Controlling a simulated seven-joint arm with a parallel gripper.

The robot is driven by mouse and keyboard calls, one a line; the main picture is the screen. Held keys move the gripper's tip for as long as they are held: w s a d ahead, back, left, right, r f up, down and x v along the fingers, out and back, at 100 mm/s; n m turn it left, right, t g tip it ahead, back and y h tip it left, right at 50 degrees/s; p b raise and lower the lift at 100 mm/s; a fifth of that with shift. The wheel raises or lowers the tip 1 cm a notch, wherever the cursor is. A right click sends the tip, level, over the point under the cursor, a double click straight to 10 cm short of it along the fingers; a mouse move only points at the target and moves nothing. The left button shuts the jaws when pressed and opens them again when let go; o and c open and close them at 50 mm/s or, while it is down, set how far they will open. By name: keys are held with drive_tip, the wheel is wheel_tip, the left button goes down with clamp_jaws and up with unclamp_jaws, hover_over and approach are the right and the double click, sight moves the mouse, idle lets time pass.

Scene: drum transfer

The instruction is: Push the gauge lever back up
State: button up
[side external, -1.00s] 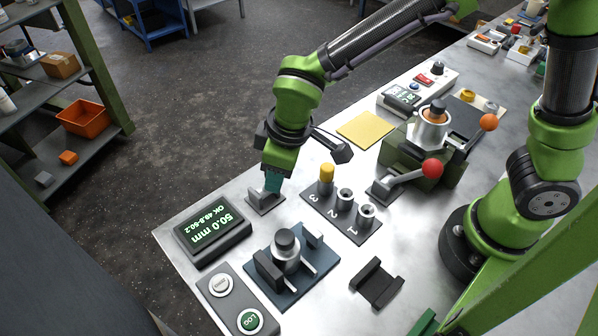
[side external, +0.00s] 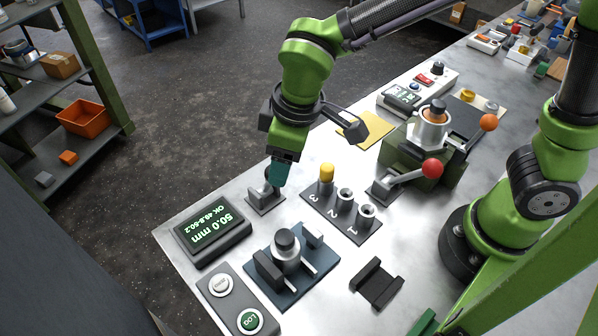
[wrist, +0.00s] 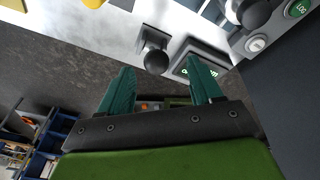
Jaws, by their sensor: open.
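The gauge lever (side external: 269,174) is a short lever with a dark ball knob on a small grey bracket near the table's far-left edge. In the side view the knob sits above the bracket, partly hidden by my fingers. In the wrist view the black knob (wrist: 156,62) lies just beyond the gap between my fingertips. My gripper (side external: 281,172) has teal fingers and points down just right of the knob. It also shows in the wrist view (wrist: 162,80), with its fingers apart and nothing between them. I cannot tell whether finger and knob touch.
A display (side external: 211,230) reading 50.0 mm stands beside the lever. A blue gauge fixture (side external: 308,278) holds a dark-topped metal part. A numbered rack (side external: 332,214) with a yellow-topped peg stands to the right. A red-knobbed lever (side external: 432,168) lies farther right.

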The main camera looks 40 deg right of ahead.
drive_tip(key=v, duration=1.1)
drive_tip(key=shift+a+r, duration=0.1)
drive_tip(key=shift+r, duration=0.05)
